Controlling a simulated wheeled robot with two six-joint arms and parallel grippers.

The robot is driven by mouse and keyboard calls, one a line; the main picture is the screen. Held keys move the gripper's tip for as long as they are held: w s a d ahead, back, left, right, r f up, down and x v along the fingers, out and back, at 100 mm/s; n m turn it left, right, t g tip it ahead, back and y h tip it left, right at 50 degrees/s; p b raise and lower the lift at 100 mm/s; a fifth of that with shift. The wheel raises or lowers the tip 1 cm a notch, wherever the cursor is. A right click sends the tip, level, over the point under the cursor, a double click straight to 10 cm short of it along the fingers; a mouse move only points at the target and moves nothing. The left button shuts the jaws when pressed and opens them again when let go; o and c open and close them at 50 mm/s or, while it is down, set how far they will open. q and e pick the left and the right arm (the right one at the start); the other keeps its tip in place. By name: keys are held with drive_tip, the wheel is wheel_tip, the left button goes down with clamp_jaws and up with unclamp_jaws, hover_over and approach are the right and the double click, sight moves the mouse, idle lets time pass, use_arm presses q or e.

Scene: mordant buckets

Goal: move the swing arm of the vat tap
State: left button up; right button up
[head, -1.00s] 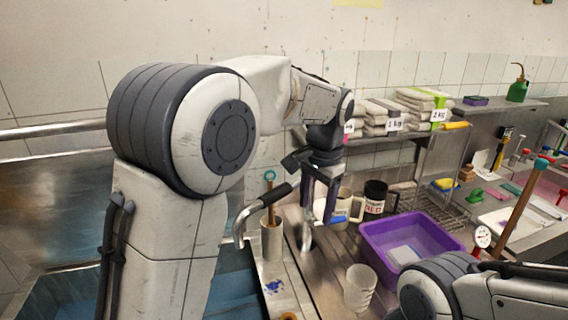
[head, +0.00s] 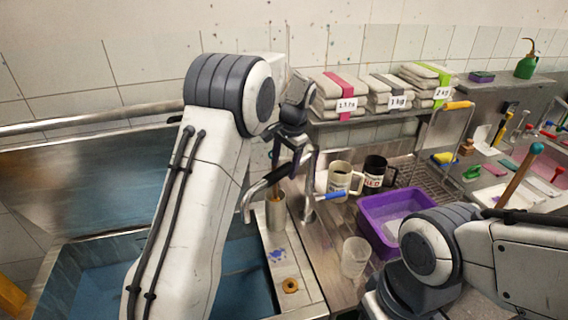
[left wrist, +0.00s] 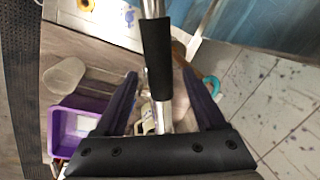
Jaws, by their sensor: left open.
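The vat tap's swing arm is a chrome pipe with a black sleeve (head: 266,181), reaching left from a chrome post (head: 308,198) at the vat's edge. In the left wrist view the black sleeve (left wrist: 156,55) runs between the fingers of my left gripper (left wrist: 159,76), with a gap on both sides. In the head view my left gripper (head: 294,168) is open and points down at the swing arm; its fingertips partly cover the pipe. Whether a finger touches it I cannot tell. My right arm shows at lower right; its gripper is out of view.
A steel holder with a stick (head: 276,212) stands close beneath the swing arm. Two mugs (head: 343,178), a purple tub (head: 376,232) and a clear cup (head: 355,256) stand to the right. The blue vat (head: 95,285) lies left, with a brass ring (head: 290,286) on its ledge.

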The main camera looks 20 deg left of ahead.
use_arm(q)
drive_tip(key=shift+a+f, duration=0.1)
drive_tip(key=shift+f, duration=0.5)
clamp_jaws()
drive_tip(key=shift+w+r, duration=0.1)
idle(1.0)
